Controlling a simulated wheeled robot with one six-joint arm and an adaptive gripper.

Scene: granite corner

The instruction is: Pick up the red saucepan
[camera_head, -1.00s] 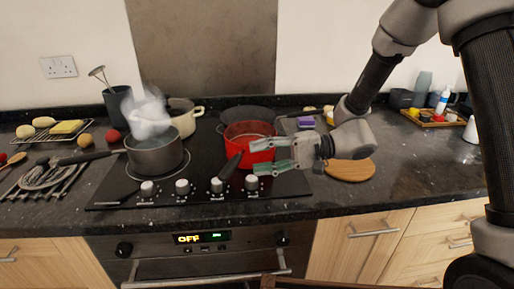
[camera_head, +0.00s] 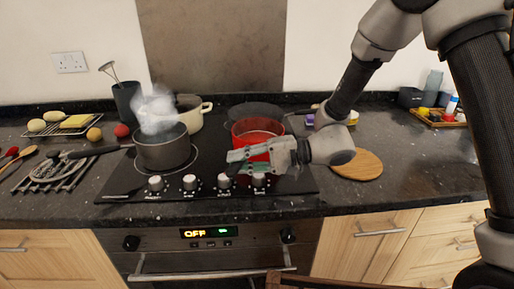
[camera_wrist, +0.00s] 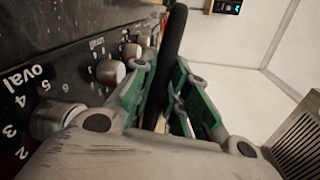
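The red saucepan (camera_head: 262,125) sits upright on the right side of the black hob (camera_head: 112,186). My gripper (camera_head: 232,162) is in front of the pan, low over the hob's front right, and hides the pan's handle in the head view. In the wrist view the dark handle (camera_wrist: 172,40) runs between the two green-padded fingers (camera_wrist: 163,95). The fingers are drawn in close on both sides of it, and my gripper looks shut on the handle. The pan's body is not in the wrist view.
A steaming grey pot (camera_head: 163,152) stands left of the red pan, with a cream pot (camera_head: 188,118) behind. A dark pan (camera_head: 254,110) is behind the red one. Control knobs (camera_head: 190,182) line the hob's front. A round wooden board (camera_head: 357,165) lies right on the granite counter (camera_head: 410,165).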

